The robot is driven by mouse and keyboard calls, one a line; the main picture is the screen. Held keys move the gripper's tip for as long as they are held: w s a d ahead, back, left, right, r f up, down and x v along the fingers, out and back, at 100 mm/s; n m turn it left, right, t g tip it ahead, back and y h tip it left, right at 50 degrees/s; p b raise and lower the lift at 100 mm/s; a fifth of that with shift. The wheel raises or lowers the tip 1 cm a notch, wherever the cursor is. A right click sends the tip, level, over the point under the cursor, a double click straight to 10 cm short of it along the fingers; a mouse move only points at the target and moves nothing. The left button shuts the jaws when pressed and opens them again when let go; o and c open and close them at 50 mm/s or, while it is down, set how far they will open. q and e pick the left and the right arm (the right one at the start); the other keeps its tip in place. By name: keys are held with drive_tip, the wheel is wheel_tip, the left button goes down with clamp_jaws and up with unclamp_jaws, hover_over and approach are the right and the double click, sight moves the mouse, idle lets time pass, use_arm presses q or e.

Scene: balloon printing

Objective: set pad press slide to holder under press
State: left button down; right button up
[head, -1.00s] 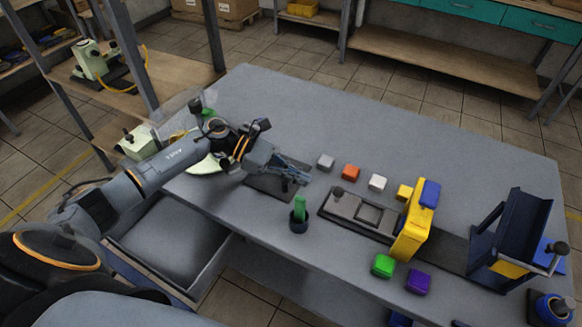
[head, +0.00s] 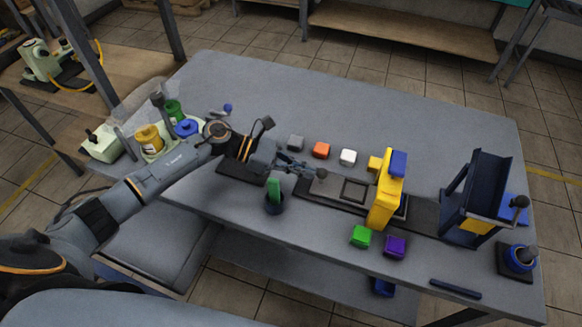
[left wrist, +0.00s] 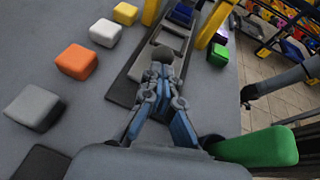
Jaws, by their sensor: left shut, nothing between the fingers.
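The pad press slide (head: 336,191) is a grey plate with a square recess and a round knob at its left end. It lies on a dark track leading right to the yellow press (head: 386,192) with its blue top block. My left gripper (head: 318,173) is shut and empty, its fingertips at the knob. In the left wrist view the closed blue fingers (left wrist: 163,82) point at the knob (left wrist: 163,54) and partly cover the slide's near end. I cannot tell whether they touch it. A dark grey arm end (left wrist: 248,95), seemingly my right, shows small at the right.
Grey (head: 296,142), orange (head: 321,150) and white (head: 348,157) blocks lie behind the slide. Green (head: 361,236) and purple (head: 395,246) blocks lie in front of the press. A dark cup (head: 275,205) with a green piece stands near the front edge. A dark blue stand (head: 478,190) is at right.

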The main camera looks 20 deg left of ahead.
sight(329, 188)
use_arm(q)
drive_tip(key=d+b, duration=0.1)
drive_tip(key=d, duration=0.5)
drive_tip(key=shift+s+d+f, duration=0.1)
drive_tip(key=shift+d, duration=0.3)
drive_tip(key=shift+a, duration=0.1)
